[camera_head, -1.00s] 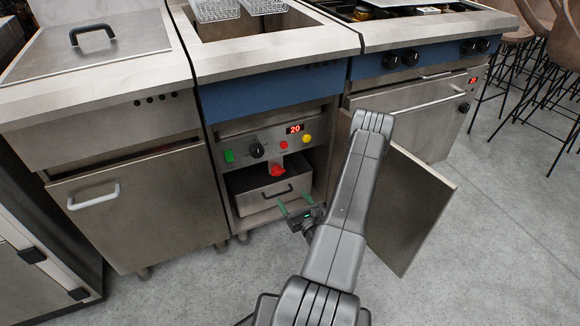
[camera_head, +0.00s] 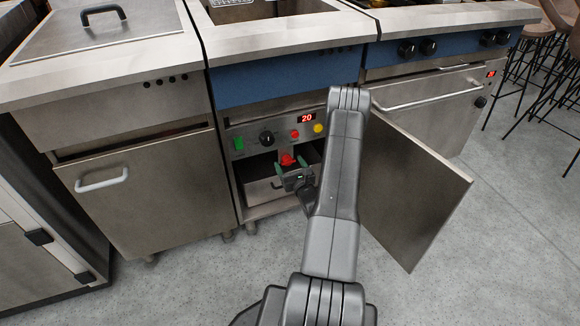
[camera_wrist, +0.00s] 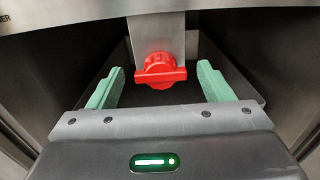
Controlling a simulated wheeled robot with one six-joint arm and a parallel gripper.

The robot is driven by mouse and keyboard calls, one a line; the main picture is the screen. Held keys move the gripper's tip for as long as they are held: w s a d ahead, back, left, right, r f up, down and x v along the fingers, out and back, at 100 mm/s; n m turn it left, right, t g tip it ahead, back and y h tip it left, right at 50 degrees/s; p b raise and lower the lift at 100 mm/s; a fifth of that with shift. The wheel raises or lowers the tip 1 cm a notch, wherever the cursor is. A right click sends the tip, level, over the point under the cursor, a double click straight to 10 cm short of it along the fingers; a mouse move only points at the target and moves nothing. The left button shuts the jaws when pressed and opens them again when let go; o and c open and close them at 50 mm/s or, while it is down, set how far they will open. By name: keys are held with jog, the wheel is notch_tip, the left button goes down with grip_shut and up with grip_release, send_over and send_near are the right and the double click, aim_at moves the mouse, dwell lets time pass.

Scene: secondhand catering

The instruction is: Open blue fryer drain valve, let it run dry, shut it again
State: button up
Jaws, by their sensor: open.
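The blue-fronted fryer (camera_head: 283,78) stands in the middle of the head view, its cabinet door (camera_head: 413,185) swung open to the right. Inside, the red valve handle (camera_head: 287,160) sits under the control panel on a metal drain pipe (camera_wrist: 157,32). In the wrist view the red handle (camera_wrist: 160,71) lies crosswise. A metal drain pan (camera_head: 262,188) is below it. My gripper (camera_head: 293,170) is at the cabinet opening, just in front of the handle. Its green fingers (camera_wrist: 160,88) are open, one on each side of the handle, with gaps. No flow of oil is visible.
The control panel (camera_head: 276,134) holds a green switch, a black knob, red and yellow buttons, and a display reading 20. A closed cabinet (camera_head: 150,195) stands left and a range (camera_head: 430,100) right. Open floor (camera_head: 500,240) lies to the right.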

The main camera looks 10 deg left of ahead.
jog(key=shift+w+a, duration=0.1)
jog(key=shift+w, duration=0.05)
jog(key=c, duration=1)
